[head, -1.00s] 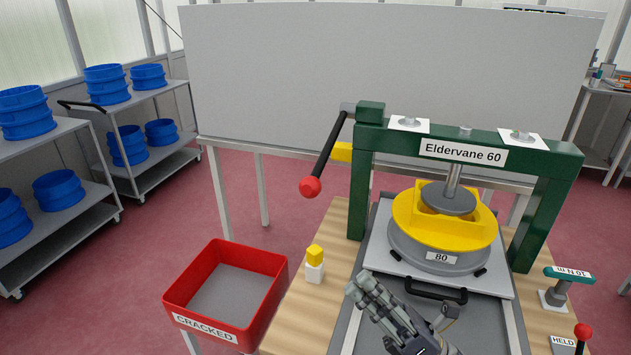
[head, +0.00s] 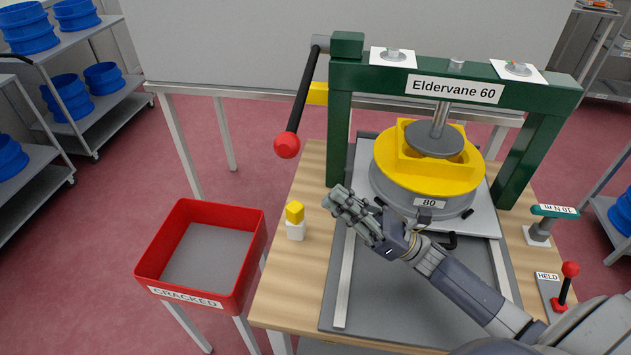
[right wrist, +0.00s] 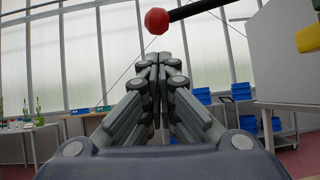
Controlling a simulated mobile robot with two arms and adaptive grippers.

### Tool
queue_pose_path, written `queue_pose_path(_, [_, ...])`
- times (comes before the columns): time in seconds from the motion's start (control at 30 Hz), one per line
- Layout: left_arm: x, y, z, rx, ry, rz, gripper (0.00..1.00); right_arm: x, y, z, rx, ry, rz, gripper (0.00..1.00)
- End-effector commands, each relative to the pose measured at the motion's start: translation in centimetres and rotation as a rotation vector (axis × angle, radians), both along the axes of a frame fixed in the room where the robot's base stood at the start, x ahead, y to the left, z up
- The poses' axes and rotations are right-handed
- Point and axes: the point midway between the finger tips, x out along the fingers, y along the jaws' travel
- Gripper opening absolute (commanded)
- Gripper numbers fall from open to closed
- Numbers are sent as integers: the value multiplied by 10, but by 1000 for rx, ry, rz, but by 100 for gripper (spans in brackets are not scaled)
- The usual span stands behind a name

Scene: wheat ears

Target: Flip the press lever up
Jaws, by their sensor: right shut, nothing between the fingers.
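The press lever is a black bar (head: 304,95) with a red ball knob (head: 287,145), hanging down and left from the top left of the green press frame (head: 338,140). In the right wrist view the knob (right wrist: 157,21) shows above and beyond my fingertips, with the bar (right wrist: 195,9) running off to the upper right. My right gripper (head: 340,197) is shut and empty, in front of the press's left post, lower and to the right of the knob, apart from it. It also shows in the right wrist view (right wrist: 160,60). My left gripper is not in view.
A yellow and grey sieve (head: 400,180) stands under the press plunger. A small yellow-topped white block (head: 296,230) stands on the wooden table (head: 277,300). A red CRACKED bin (head: 247,270) is at the left. A red-knobbed HELD switch (head: 570,270) is at the right.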

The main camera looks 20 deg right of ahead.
Motion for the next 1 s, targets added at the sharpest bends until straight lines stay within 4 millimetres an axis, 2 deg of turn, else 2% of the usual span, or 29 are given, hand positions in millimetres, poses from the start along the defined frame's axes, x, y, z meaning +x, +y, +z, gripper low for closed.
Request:
queue_pose_path(0.3, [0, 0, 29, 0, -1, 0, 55, 27, 37, 37, 2, -3, 2, 0])
queue_pose_path(0.5, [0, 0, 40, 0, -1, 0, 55, 41, 56, 50, 1, 0, 1, 0])
queue_pose_path(0.7, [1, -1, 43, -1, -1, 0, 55, 46, 63, 53, 2, 0, 2, 0])
queue_pose_path(1.0, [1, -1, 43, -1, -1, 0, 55, 46, 63, 53, 2, 1, 1, 0])
